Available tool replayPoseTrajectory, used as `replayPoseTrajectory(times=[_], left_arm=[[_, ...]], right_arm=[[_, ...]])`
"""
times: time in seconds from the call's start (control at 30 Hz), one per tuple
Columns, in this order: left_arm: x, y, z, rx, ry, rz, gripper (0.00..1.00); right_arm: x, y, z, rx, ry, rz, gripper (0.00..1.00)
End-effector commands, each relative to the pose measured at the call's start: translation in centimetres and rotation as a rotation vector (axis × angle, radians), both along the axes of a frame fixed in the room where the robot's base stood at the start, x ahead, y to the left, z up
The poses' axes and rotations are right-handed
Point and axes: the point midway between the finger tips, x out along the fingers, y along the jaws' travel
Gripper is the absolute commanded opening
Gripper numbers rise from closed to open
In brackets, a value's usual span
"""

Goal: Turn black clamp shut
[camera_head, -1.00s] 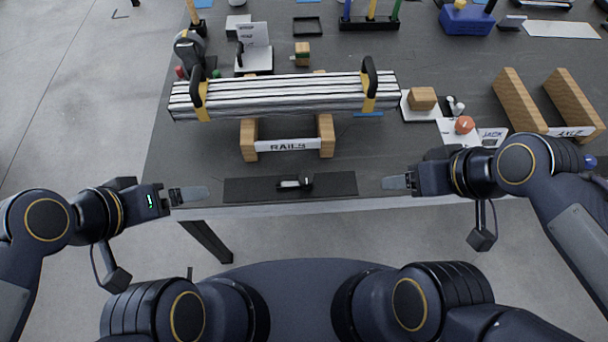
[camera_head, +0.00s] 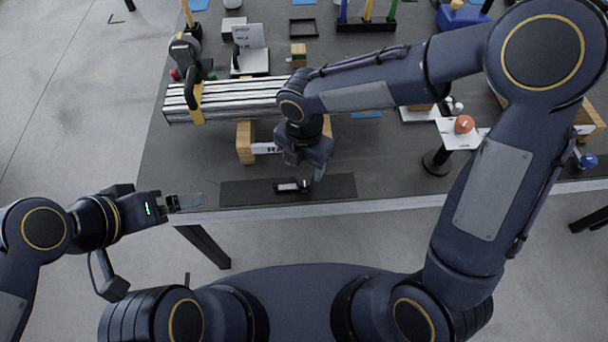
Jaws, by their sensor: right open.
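The small black clamp (camera_head: 290,186) with a pale part lies on the dark mat (camera_head: 240,192) near the table's front edge. My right gripper (camera_head: 311,172) points down just above and to the right of the clamp, open; whether it touches the clamp I cannot tell. My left gripper (camera_head: 188,201) hovers at the table's front edge, left of the mat. Its fingers show from the side, so its opening is unclear.
Striped rails (camera_head: 240,97) with a black-and-yellow handle (camera_head: 194,92) lie on wooden blocks (camera_head: 245,142) behind the mat; my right arm hides their right part. An orange ball (camera_head: 464,124) stands at the right. Bare tabletop lies left of the blocks.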

Motion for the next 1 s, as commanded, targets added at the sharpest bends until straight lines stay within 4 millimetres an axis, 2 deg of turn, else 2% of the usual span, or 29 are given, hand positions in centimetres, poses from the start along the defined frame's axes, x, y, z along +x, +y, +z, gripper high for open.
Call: replayPoseTrajectory(times=[0.1, 0.3, 0.43, 0.7, 1.0], left_arm=[[0.0, 0.0, -0.2, 0.0, 0.0, 0.0, 1.0], [0.0, 0.0, -0.3, 0.0, 0.0, 0.0, 1.0], [0.0, 0.0, -0.4, 0.0, 0.0, 0.0, 1.0], [0.0, 0.0, -0.4, 0.0, 0.0, 0.0, 1.0], [0.0, 0.0, -0.4, 0.0, 0.0, 0.0, 1.0]], right_arm=[[-0.1, -0.1, -2.2, -0.003, 0.005, -0.002, 0.59], [-0.1, -0.1, -4.9, -0.001, 0.003, -0.003, 0.59], [-0.1, 0.0, -5.7, 0.0, 0.003, -0.004, 0.59], [-0.1, -0.1, -5.9, 0.0, 0.001, -0.005, 0.59], [-0.1, -0.1, -5.9, 0.001, 0.001, -0.006, 0.21]])
